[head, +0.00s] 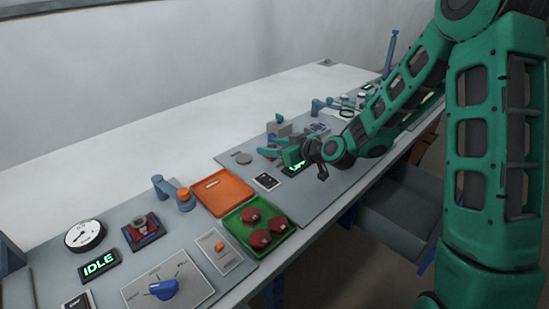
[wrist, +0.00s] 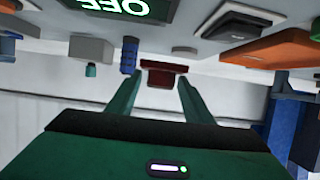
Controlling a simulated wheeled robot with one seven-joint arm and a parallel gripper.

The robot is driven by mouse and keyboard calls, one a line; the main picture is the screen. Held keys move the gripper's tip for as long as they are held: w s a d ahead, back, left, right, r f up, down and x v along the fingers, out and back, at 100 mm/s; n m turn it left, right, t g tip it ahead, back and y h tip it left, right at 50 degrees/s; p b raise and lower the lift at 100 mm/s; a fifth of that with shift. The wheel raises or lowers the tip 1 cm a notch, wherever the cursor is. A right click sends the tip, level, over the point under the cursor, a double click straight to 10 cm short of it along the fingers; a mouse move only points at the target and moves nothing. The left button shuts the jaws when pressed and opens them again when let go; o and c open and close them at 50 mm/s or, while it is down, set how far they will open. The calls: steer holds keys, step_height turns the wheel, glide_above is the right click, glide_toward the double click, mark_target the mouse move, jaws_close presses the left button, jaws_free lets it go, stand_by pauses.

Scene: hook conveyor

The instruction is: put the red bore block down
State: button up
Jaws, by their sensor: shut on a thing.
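The red bore block (wrist: 162,77) is a dark red piece between my fingertips in the wrist view. My gripper (wrist: 158,65) is shut on it, with one green finger on each side. In the head view my gripper (head: 280,153) is low over the far grey panel, beside a lit green display (head: 294,169). I cannot make out the held block in the head view. I cannot tell whether it touches the panel.
A green tray (head: 237,242) holds several dark red round pieces. An orange tray (head: 222,191) lies beside it. The white surface behind is clear.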

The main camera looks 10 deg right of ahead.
mark_target(275, 165)
steer(key=shift+w+d+f, duration=0.4)
steer(key=shift+w, duration=0.05)
steer(key=shift+f, duration=1.95)
steer(key=o, duration=1.3)
steer(key=shift+f, duration=0.15)
steer(key=v, duration=1.2)
steer(key=shift+s, duration=0.1)
